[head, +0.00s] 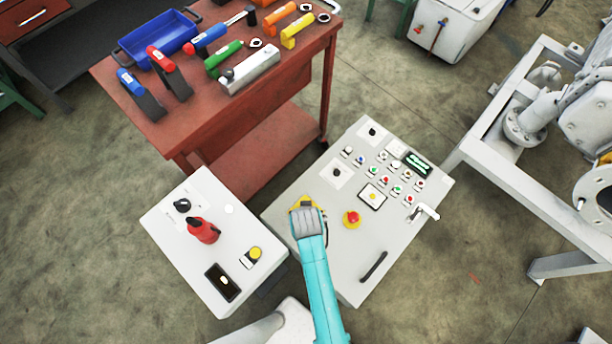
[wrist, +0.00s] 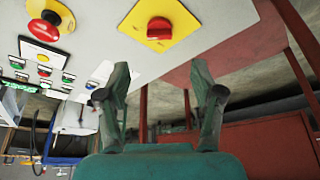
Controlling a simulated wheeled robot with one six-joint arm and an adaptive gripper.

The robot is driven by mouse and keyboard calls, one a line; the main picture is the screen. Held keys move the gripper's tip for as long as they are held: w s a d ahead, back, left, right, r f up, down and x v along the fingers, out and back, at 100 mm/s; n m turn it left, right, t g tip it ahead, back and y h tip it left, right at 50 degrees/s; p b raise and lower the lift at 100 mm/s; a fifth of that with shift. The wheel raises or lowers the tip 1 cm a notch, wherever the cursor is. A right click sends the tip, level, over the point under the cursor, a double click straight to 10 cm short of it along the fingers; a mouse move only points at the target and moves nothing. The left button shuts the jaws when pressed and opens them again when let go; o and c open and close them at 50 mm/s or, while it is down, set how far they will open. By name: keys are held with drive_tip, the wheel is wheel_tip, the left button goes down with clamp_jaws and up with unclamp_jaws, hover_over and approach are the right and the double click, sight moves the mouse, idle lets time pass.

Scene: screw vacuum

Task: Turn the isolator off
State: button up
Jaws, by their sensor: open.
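A red rotary switch (wrist: 159,28) on a square yellow plate, which looks like the isolator, is at the top of the wrist view on a pale panel. In the head view only an edge of its yellow plate (head: 300,202) shows; my gripper hides the knob. My gripper (head: 307,215) is over the left part of the larger control panel (head: 325,230). In the wrist view my gripper (wrist: 161,88) is open with nothing between its fingers, and the switch is above the fingertips, apart from them.
A red mushroom button (head: 352,218) is right of my gripper. A separate box (head: 175,240) at left has a large red knob (head: 203,231). A red-brown table (head: 240,110) with tools and a blue bin (head: 158,40) stands behind. A white frame (head: 500,170) is at right.

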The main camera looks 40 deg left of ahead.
drive_tip(key=x, duration=1)
